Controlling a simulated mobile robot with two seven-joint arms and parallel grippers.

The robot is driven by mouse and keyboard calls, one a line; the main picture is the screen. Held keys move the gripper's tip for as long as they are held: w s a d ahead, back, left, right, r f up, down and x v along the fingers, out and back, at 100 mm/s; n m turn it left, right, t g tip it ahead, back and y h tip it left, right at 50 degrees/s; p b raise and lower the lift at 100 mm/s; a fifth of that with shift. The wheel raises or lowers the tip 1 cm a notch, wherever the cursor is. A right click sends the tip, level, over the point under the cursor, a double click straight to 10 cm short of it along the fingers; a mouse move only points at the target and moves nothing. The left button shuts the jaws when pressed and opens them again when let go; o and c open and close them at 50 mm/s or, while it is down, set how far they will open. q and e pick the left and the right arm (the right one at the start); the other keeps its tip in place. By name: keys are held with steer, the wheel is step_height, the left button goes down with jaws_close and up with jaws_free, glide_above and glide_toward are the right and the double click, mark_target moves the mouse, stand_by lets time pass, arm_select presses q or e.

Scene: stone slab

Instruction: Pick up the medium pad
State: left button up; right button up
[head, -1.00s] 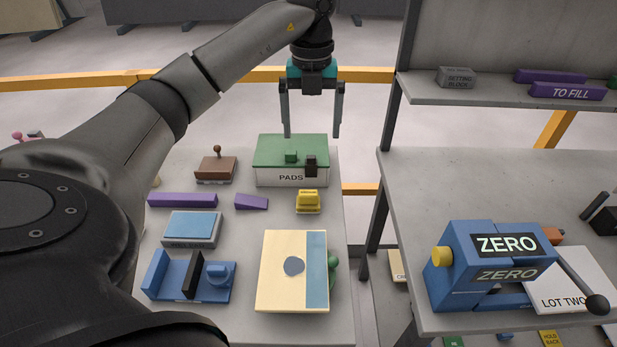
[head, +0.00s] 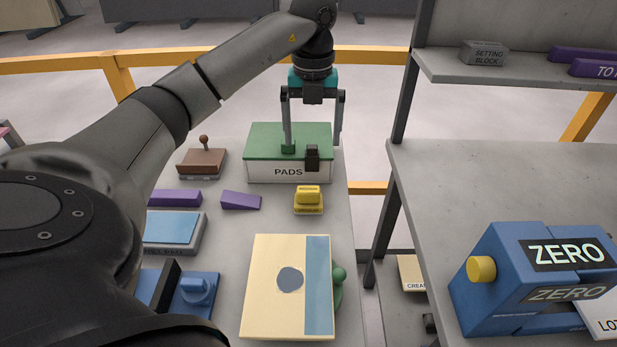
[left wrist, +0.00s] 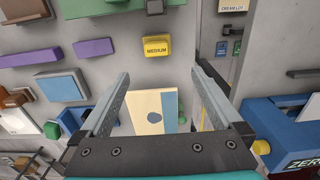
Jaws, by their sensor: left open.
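The medium pad is a small yellow block (head: 308,200) on the grey slab, in front of the green-lidded PADS box. In the left wrist view the yellow block (left wrist: 156,47) reads MEDIUM and lies beyond the fingertips, roughly centred between them. My left gripper (head: 313,146) is open and empty, pointing down. In the head view its fingers overlap the PADS box (head: 262,170), and its open fingers also show in the left wrist view (left wrist: 160,74). It is apart from the yellow block. My right gripper is not in view.
A purple wedge (head: 241,201) and a brown stamp-like block (head: 202,163) lie left of the pad. A cream board with a blue strip (head: 262,300) lies nearer. A blue ZERO device (head: 490,290) stands on the right-hand bench, below a shelf (head: 440,68).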

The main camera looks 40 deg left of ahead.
arm_select(q)
steer(key=b, duration=0.1)
glide_above(308, 189)
steer(key=f, duration=0.7)
steer(key=shift+w+d+f, duration=0.1)
steer(key=shift+w+d, duration=0.1)
steer(key=shift+w, duration=0.15)
steer(key=shift+f, duration=0.6)
steer(key=f, duration=0.2)
steer(key=f+b, duration=0.1)
steer(key=f, duration=0.1)
steer(key=shift+s+a, duration=0.15)
steer(key=shift+s, duration=0.25)
steer(key=shift+f, duration=0.6)
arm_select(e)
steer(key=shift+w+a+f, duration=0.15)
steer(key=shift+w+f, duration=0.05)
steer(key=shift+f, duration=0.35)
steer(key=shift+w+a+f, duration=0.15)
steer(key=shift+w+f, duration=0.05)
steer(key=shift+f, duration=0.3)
arm_select(q)
steer(key=shift+c, duration=0.4)
jaws_close()
